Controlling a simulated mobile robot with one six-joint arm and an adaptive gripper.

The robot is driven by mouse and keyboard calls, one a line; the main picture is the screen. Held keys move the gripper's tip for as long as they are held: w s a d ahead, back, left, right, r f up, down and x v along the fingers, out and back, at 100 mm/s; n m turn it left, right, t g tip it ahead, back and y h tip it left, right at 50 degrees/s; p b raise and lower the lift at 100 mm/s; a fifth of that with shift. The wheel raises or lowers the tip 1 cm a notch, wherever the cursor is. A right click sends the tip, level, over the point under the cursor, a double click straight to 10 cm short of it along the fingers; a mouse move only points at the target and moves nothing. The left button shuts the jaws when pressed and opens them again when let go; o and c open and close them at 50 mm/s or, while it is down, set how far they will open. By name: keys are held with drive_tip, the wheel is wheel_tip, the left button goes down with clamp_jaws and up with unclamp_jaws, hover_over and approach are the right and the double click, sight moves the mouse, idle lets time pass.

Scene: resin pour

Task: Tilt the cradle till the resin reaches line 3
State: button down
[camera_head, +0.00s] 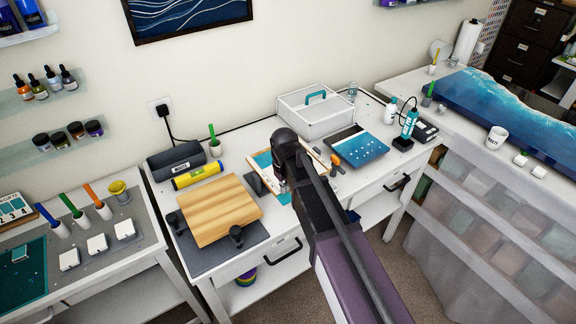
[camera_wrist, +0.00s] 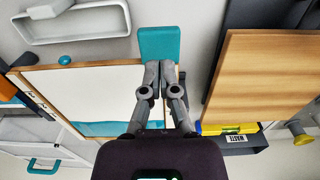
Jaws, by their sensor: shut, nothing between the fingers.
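The cradle is a shallow wood-framed tray with a white bed (camera_wrist: 95,90). In the head view its white and teal corner (camera_head: 263,160) shows beside my arm, which hides most of it. In the wrist view a teal strip of resin (camera_wrist: 105,129) lies along the white bed's lower edge. Small dark marks sit on the wooden side rail (camera_wrist: 36,96), too small to read. A teal tab (camera_wrist: 160,43) stands at the cradle's top edge. My gripper (camera_wrist: 158,68) is shut and empty, its tips just below the tab in the picture. I cannot tell whether they touch it.
A blue panel (camera_head: 357,147) and a white case (camera_head: 314,112) stand to the right of the cradle.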

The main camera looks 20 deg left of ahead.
sight(285, 197)
drive_tip(key=shift+f+b, duration=2.3)
idle(5.7)
